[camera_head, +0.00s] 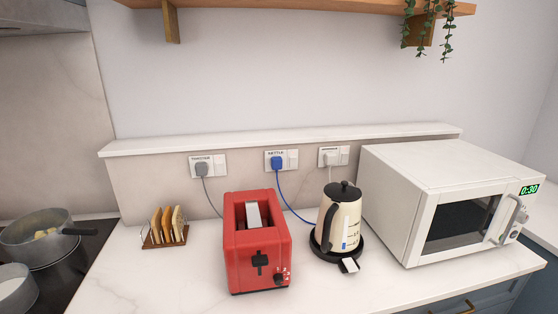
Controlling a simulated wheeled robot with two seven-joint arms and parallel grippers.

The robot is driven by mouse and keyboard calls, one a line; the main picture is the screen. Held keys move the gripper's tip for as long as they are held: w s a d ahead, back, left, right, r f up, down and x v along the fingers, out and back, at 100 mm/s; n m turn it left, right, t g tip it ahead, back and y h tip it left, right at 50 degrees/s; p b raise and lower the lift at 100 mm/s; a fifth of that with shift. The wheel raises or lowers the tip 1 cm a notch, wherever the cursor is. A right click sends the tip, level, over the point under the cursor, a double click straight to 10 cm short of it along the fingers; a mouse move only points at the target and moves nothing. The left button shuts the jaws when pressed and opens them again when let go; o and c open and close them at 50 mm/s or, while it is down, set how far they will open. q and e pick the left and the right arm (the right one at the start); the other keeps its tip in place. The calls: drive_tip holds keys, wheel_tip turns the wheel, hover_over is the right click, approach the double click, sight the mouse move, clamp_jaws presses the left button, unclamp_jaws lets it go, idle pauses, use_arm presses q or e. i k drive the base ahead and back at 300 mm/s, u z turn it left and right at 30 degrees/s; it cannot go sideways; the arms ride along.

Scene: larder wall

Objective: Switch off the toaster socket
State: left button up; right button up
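A red toaster (258,245) stands on the white worktop below a row of three wall sockets. The left socket (219,165) has a small label too fine to read surely, a grey plug (202,169) in it and a white rocker switch at its right. A grey cord runs from this plug down behind the toaster. The middle socket (292,159), labelled kettle, holds a blue plug (277,163). The right socket (343,156) holds a white plug. I cannot tell the switch positions. Neither of my grippers shows in this view.
A cream kettle (340,220) stands on a black base, with a blue cord to the wall. A white microwave (450,200) is at right, a toast rack (165,230) at left. A pot (40,238) sits on the hob. A narrow ledge (285,138) runs above the sockets.

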sight(220, 166)
drive_tip(key=k, duration=0.5)
drive_tip(key=u, duration=0.95)
drive_tip(key=i, duration=0.75)
drive_tip(key=z, duration=1.4)
